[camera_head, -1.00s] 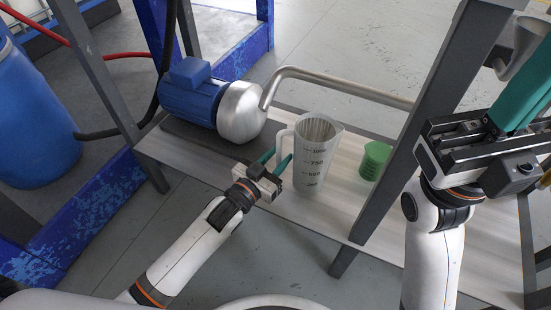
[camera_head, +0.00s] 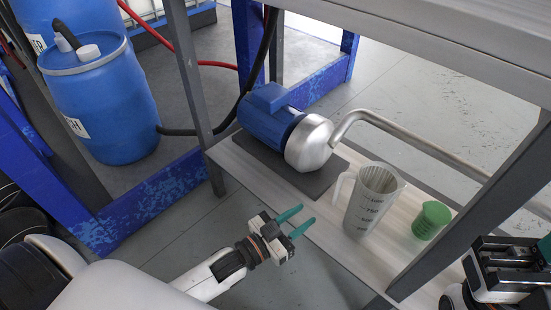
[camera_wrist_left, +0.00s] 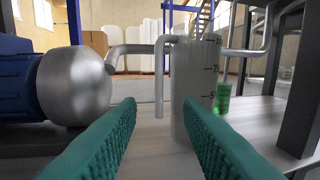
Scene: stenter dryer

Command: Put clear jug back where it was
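The clear jug (camera_head: 369,208), with dark volume marks, stands upright on the lower shelf (camera_head: 232,163), its handle towards the left. It also shows in the left wrist view (camera_wrist_left: 199,75), just beyond the fingers and slightly right of centre. My left gripper (camera_head: 297,223) is open and empty, its teal fingers short of the jug's handle and apart from it. My right gripper (camera_head: 537,248) is partly cut off at the right edge of the head view; I cannot tell whether it is open or shut.
A blue motor pump (camera_head: 268,118) with a silver end stands left of the jug, a metal pipe (camera_head: 410,140) running behind the jug. A green cup (camera_head: 431,220) stands to its right. Dark frame posts (camera_head: 192,80) and an upper tabletop (camera_head: 450,35) bound the shelf.

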